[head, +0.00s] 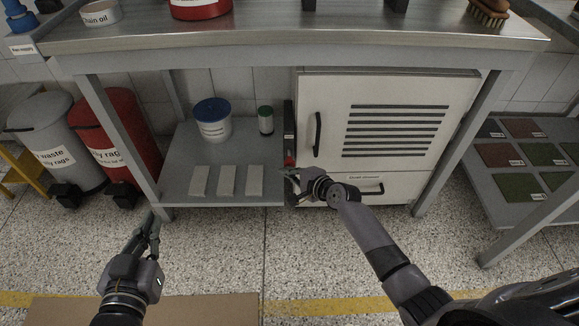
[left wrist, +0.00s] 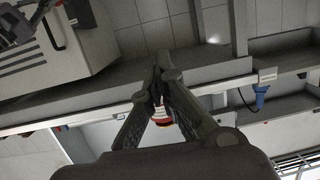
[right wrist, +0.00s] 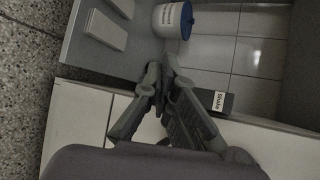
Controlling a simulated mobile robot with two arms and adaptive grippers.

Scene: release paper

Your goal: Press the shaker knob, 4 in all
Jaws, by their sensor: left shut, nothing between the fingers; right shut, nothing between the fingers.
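A narrow dark unit (head: 289,120) stands upright against the left side of the cabinet, with a small red part (head: 290,161) low on it that looks like the knob. In the right wrist view, a dark box with a label reading "Shake" (right wrist: 219,101) shows just right of the fingers. My right gripper (head: 288,174) is shut and empty, just below the red part; I cannot tell whether they touch. The knob is not clearly visible in the right wrist view. My left gripper (head: 153,222) is shut and empty, low in front of the bench's left leg.
The cabinet (head: 318,82) with a slatted door and a drawer fills the shelf's right. Red (head: 116,130) and grey (head: 52,140) bins stand at left.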

